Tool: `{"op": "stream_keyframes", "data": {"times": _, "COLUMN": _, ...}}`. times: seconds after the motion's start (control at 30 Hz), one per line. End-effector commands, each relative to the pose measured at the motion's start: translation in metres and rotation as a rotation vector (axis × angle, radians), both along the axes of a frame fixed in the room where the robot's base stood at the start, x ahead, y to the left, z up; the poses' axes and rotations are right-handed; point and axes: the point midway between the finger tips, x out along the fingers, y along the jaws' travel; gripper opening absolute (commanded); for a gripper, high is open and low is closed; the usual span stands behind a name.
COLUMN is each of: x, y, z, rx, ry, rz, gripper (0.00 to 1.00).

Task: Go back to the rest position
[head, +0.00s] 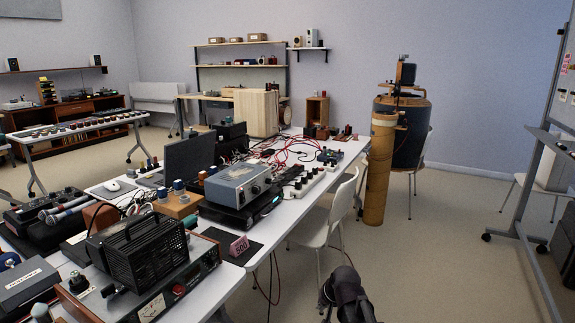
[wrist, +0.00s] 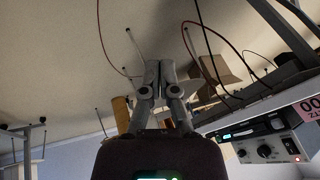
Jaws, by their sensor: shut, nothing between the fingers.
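My gripper (wrist: 160,68) shows in the middle of the wrist view, with its two grey fingers together and nothing between them. Floor lies behind the fingertips in that view. In the head view, a dark part of my arm (head: 347,292) shows at the bottom, over the floor to the right of the long table. The arm is apart from the table and from the white chair there. The lower part of the arm is cut off by the picture edge.
The long white table (head: 318,185) is crowded with devices. A pink number card (head: 239,246) stands near its edge. A white chair (head: 325,222) stands beside it. A tall tan cylinder (head: 379,170) and a whiteboard stand (head: 528,195) are farther right. Open floor lies between them.

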Motion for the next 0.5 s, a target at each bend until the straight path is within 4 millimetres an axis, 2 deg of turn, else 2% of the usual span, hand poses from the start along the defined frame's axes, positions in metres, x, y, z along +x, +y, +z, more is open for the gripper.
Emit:
{"op": "stream_keyframes", "data": {"times": 0.03, "x": -0.022, "y": -0.01, "z": -0.005, "rx": -0.042, "ry": 0.045, "rz": 0.025, "gripper": 0.0}}
{"op": "stream_keyframes", "data": {"times": 0.1, "x": -0.042, "y": -0.021, "z": -0.01, "rx": -0.093, "ry": 0.104, "rz": 0.059, "gripper": 0.0}}
{"op": "stream_keyframes", "data": {"times": 0.3, "x": -0.087, "y": -0.045, "z": -0.018, "rx": -0.193, "ry": 0.235, "rz": 0.124, "gripper": 0.0}}
{"op": "stream_keyframes", "data": {"times": 0.5, "x": -0.123, "y": -0.062, "z": -0.02, "rx": -0.262, "ry": 0.342, "rz": 0.171, "gripper": 0.0}}
